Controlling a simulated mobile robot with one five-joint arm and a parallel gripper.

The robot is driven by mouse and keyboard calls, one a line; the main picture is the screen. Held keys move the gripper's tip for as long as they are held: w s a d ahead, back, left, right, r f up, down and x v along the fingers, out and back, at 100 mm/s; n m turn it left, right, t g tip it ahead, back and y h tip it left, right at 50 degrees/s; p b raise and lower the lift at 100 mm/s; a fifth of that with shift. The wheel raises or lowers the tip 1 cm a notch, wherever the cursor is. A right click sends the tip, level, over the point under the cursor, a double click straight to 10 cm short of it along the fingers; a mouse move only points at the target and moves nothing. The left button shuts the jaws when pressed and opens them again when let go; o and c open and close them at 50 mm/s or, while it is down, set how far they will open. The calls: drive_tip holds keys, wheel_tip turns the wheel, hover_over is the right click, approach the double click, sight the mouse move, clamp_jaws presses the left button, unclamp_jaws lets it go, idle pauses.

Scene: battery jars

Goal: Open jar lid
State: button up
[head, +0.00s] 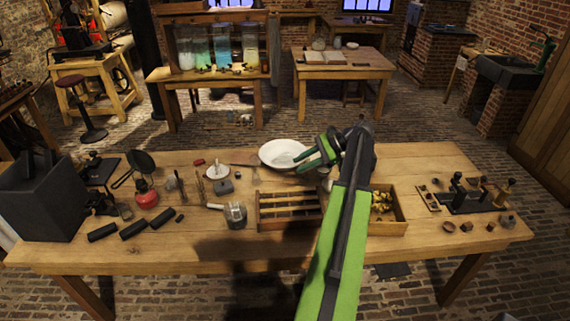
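Several glass jars stand in a row in a wooden rack (170,50) on the far left table. Among them are a blue-tinted jar (201,50) and a paler jar (250,43). Whether they have lids is too small to tell. My gripper (298,162), green and dark, is over the near table by a white bowl, far from the rack. Its two fingers point left and look apart, with nothing visible between them.
The near workbench (110,255) holds a white bowl (272,155), a slotted wooden tray (262,224), a red burner (146,195), a dark box (40,205) and small tools. Brick floor (300,130) lies open between it and the far tables. Another table (350,73) stands right of the rack.

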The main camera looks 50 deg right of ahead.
drive_tip(key=p+v, duration=0.1)
drive_tip(key=v, duration=0.2)
drive_tip(key=shift+s+d+r, duration=0.25)
